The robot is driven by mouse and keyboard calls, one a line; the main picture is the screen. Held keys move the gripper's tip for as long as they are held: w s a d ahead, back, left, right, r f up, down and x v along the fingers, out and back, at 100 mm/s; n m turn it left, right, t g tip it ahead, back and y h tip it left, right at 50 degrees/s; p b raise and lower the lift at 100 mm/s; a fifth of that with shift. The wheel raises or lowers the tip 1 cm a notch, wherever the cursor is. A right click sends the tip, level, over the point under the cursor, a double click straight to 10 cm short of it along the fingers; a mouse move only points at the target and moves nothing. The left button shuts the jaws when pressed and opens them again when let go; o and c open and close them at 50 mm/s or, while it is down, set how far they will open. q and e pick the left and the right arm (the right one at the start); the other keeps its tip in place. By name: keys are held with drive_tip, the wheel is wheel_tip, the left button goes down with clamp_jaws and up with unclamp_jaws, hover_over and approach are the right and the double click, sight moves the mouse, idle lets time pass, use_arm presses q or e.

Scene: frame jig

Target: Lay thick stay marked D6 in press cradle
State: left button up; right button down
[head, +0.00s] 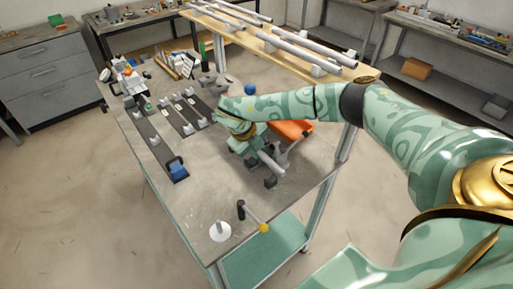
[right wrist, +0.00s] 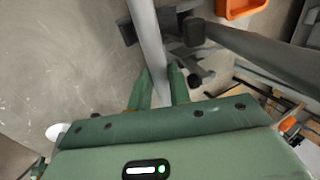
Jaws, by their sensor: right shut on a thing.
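My right gripper (head: 256,149) is low over the right part of the table, shut on a thick light-grey stay (head: 270,163). In the right wrist view the stay (right wrist: 150,45) runs between the two green fingers (right wrist: 160,88) and away past the top edge. Dark blocks (right wrist: 194,32) of what looks like the press cradle stand on both sides of the stay; whether it rests on them I cannot tell. In the head view a dark block (head: 270,183) is near the stay's front end. The D6 mark is not readable. My left gripper is out of view.
An orange bin (head: 293,130) is behind the gripper. A yellow-knobbed lever (head: 263,228) and white disc (head: 220,231) are at the front. Long tubes (head: 305,52) lie on a bench behind.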

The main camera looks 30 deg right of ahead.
drive_tip(key=shift+f+b, duration=2)
drive_tip(key=shift+f, duration=0.25)
drive_tip(key=shift+f+b, duration=0.35)
drive_tip(key=shift+f, duration=0.6)
drive_tip(key=c, duration=1.2)
unclamp_jaws()
drive_tip(key=shift+r, duration=0.1)
drive_tip(key=p+v, duration=0.3)
drive_tip(key=v, duration=1.3)
drive_tip(key=shift+r, duration=0.1)
